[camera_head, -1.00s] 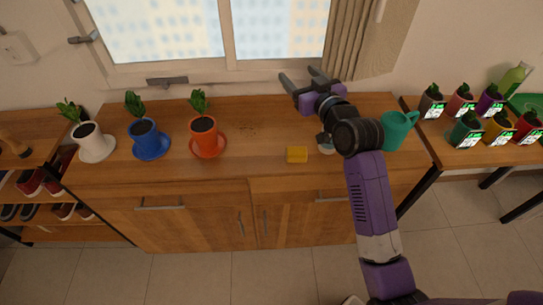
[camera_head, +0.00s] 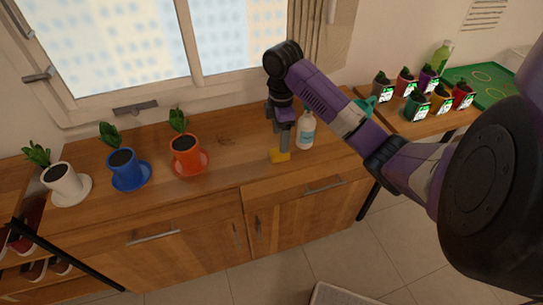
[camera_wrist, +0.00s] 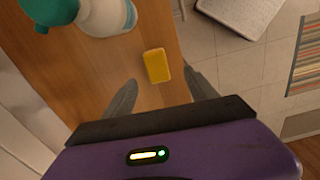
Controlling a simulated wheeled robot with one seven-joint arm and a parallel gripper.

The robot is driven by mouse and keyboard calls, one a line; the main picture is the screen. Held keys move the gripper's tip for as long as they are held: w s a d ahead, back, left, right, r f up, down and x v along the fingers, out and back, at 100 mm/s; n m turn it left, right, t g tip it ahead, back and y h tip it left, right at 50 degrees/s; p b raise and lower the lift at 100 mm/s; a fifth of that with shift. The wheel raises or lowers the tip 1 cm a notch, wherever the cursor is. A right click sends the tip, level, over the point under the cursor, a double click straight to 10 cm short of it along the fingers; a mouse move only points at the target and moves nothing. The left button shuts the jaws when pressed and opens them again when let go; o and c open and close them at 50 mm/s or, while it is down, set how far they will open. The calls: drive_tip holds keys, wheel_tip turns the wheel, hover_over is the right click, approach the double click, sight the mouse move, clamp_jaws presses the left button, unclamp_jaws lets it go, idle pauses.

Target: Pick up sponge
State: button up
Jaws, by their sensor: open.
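The sponge (camera_head: 280,156) is a small yellow block lying on the wooden cabinet top near its front edge. In the wrist view the sponge (camera_wrist: 156,66) lies ahead of the gap between my fingers. My gripper (camera_head: 284,150) points down at the sponge in the head view, and its fingers partly hide it. In the wrist view my gripper (camera_wrist: 160,88) is open, with one grey finger on each side and nothing between them. I cannot tell how high the fingertips are above the wood.
A white bottle (camera_head: 306,130) stands just right of my gripper, with a green watering can (camera_head: 366,105) behind it. White (camera_head: 60,180), blue (camera_head: 124,168) and orange (camera_head: 187,155) plant pots stand to the left. The wood between the orange pot and the sponge is clear.

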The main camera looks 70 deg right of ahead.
wheel_tip(320, 180, down, 3)
drive_tip(key=shift+a+r+b, duration=0.1)
drive_tip(key=shift+r+b, duration=0.1)
drive_tip(key=shift+b, duration=0.35)
drive_tip(key=shift+w+d+f+p, duration=0.1)
drive_tip(key=shift+d+f+p, duration=0.1)
drive_tip(key=shift+f, duration=1.1)
drive_tip(key=shift+w+d+f+p, duration=0.1)
drive_tip(key=shift+d+f+p, duration=0.05)
drive_tip(key=shift+f, duration=1.15)
drive_tip(key=c, duration=1.4)
drive_tip(key=shift+r, duration=0.1)
wheel_tip(320, 180, up, 20)
drive_tip(key=p, duration=0.3)
